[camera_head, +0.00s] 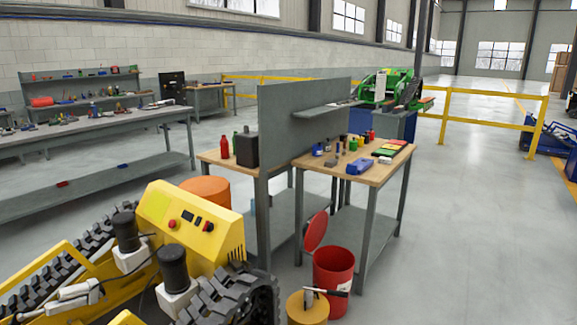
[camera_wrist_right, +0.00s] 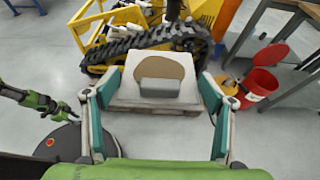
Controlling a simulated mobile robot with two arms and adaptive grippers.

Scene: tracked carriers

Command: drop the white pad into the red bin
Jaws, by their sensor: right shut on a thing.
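The white pad (camera_wrist_right: 133,66) is held between the fingers of my right gripper (camera_wrist_right: 153,97) in the right wrist view. It is a pale, square block with a tan round patch and a grey block on its face. It is above the floor, left of the red bin (camera_wrist_right: 262,82). The red bin (camera_head: 333,272) stands on the floor in the head view, its round lid (camera_head: 316,231) tilted up and open. The right gripper is not in the head view. A green arm part at the left of the wrist view seems to be my left gripper (camera_wrist_right: 62,111); its fingers are unclear.
A yellow tracked carrier (camera_head: 190,225) stands left of the bin. A yellow-topped drum (camera_head: 307,308) stands just in front of the bin, with a dark-handled tool at its top. A wood-topped workbench (camera_head: 375,172) stands behind the bin.

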